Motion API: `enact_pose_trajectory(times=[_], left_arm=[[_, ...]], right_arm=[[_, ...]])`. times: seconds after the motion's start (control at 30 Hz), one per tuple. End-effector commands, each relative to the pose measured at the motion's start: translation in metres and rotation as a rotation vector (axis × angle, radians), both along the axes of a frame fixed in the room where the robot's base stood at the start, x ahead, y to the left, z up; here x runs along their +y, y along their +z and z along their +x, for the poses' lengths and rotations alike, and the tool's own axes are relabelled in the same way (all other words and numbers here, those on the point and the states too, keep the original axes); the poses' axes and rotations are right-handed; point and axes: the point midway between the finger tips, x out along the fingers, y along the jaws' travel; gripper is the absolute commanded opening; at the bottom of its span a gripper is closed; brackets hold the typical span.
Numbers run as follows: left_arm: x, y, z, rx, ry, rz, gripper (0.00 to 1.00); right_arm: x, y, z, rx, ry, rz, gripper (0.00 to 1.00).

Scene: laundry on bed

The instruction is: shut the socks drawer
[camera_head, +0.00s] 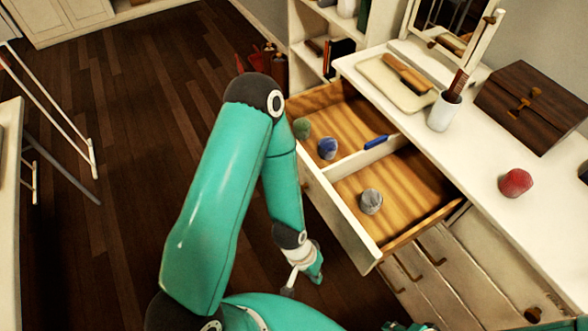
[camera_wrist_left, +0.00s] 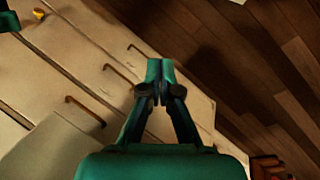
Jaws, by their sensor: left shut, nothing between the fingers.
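The socks drawer (camera_head: 345,214) is a wooden drawer with a pale front, pulled out of the white dresser (camera_head: 470,165) in the head view. A pale divider splits it. A green ball (camera_head: 302,128) and a blue ball (camera_head: 327,148), like rolled socks, lie in the farther compartment, and a grey ball (camera_head: 371,201) lies in the nearer one. My left gripper (camera_head: 314,272) is low, on the outer side of the drawer front, apart from it in the picture. In the left wrist view the gripper (camera_wrist_left: 160,75) is shut and empty. My right gripper is out of view.
Lower drawers with handles (camera_wrist_left: 82,110) look shut. Open wooden floor (camera_head: 130,130) lies left of the drawer.

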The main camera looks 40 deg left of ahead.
Motion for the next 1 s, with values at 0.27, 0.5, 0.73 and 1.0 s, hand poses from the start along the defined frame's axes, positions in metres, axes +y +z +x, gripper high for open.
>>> enact_pose_trajectory(times=[0.27, 0.5, 0.73, 1.0], left_arm=[[0.023, 0.004, 0.008, 0.038, 0.146, 0.015, 0.0], [0.112, 0.036, 0.023, 0.239, 0.877, -0.022, 0.0], [0.187, 0.108, 0.034, 0.433, 1.746, -0.365, 0.0], [0.235, 0.188, 0.049, 0.51, 2.205, -0.85, 0.0]], right_arm=[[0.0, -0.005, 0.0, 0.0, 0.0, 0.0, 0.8], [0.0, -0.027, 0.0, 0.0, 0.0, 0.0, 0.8], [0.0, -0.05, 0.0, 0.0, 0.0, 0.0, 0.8], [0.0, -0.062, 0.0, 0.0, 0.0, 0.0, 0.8]])
